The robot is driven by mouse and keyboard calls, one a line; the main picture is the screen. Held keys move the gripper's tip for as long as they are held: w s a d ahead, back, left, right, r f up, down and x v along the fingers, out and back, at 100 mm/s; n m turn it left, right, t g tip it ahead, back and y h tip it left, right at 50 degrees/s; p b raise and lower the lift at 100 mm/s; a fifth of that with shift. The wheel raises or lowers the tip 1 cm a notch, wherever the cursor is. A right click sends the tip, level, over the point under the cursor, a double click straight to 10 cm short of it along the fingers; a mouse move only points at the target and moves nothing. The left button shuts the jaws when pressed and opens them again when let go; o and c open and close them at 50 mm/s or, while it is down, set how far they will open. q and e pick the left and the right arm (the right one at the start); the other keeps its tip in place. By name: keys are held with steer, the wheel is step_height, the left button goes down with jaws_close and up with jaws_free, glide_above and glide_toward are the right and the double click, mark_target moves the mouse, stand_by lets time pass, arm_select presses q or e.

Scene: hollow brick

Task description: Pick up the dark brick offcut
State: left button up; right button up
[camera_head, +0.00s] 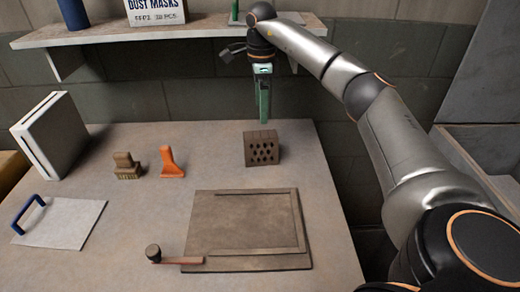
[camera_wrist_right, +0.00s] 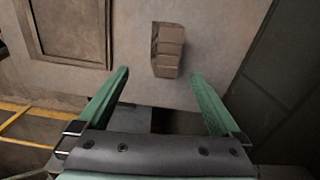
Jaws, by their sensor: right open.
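The dark brick offcut (camera_head: 262,148) is a small brown block with several holes in its front face. It sits on the table near the back right. In the right wrist view the offcut (camera_wrist_right: 168,50) lies beyond the fingertips, roughly between the lines of the two fingers. My right gripper (camera_head: 264,116) points down with green fingers, above and behind the offcut in the head view and apart from it. In the right wrist view the gripper (camera_wrist_right: 161,73) is open, with nothing between its fingers. My left gripper is not in view.
A brown framed board (camera_head: 250,232) and a small hammer (camera_head: 178,259) lie in front. An orange tool (camera_head: 171,162) and a brown brush (camera_head: 126,166) stand to the left. A shelf (camera_head: 120,31) runs behind. The table around the offcut is clear.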

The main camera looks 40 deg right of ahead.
mark_target(261, 136)
steer(key=shift+w+d+f, duration=0.15)
steer(key=shift+w+f, duration=0.05)
steer(key=shift+f, duration=0.7)
step_height(261, 136, down, 6)
steer(key=shift+f+b, duration=0.1)
steer(key=shift+b, duration=0.2)
steer(key=shift+w+d+f, duration=0.1)
steer(key=shift+f, duration=1.25)
steer(key=shift+w+d+f, duration=0.1)
steer(key=shift+f, duration=1.25)
jaws_close()
